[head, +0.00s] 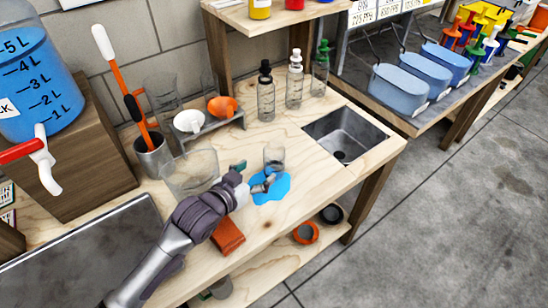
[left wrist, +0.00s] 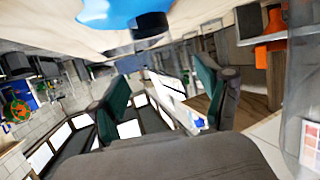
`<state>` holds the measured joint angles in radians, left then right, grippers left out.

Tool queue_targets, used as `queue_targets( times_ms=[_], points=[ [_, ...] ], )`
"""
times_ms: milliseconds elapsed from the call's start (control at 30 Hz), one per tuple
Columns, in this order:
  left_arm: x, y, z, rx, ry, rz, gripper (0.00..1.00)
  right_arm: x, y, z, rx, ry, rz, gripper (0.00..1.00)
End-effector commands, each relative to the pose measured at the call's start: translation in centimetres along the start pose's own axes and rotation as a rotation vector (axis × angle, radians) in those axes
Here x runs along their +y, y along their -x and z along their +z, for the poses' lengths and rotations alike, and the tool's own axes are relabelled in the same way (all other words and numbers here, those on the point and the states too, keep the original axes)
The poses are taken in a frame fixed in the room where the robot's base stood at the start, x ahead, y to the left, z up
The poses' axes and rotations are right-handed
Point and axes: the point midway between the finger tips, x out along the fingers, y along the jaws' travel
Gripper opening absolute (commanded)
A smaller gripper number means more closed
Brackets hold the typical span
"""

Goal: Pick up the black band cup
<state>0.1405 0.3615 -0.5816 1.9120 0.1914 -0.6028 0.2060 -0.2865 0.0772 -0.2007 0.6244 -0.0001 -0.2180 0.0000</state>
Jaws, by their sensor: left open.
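A small clear cup (head: 275,157) stands upright by the blue patch (head: 270,187) on the wooden bench. No black band is clear on it in the head view. My left gripper (head: 254,178) is open and empty, just left of the cup, with its fingers pointing towards it. In the left wrist view, the fingers of my left gripper (left wrist: 165,90) are spread apart with nothing between them. A short dark cylinder (left wrist: 150,25) shows near the blue patch (left wrist: 125,10) at the top; I cannot tell if it is the cup's band. My right gripper is not in view.
A larger clear container (head: 188,174) stands left of the cup, close to my arm. Several bottles (head: 294,80) stand behind, and a sink (head: 346,134) is to the right. The bench right of the cup is clear.

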Motion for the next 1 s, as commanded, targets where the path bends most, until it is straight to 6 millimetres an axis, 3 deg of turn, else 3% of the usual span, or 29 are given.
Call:
queue_targets(
  times_ms=[100,233,600,800,1000],
  points=[
    [0.0,-2.7,-0.2,0.001,0.001,0.0,0.77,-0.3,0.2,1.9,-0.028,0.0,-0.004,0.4],
    [0.0,-4.8,-0.1,0.001,0.0,0.0,0.77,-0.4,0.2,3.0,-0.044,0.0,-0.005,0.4],
    [0.4,-8.0,-0.5,-0.001,0.0,0.001,0.77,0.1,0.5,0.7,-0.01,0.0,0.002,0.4],
    [0.5,-10.6,-0.5,0.0,0.0,0.0,0.77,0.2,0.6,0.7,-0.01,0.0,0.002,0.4],
    [0.5,-11.3,-0.4,0.0,-0.001,0.0,0.77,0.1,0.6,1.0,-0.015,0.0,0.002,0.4]
  ],
)
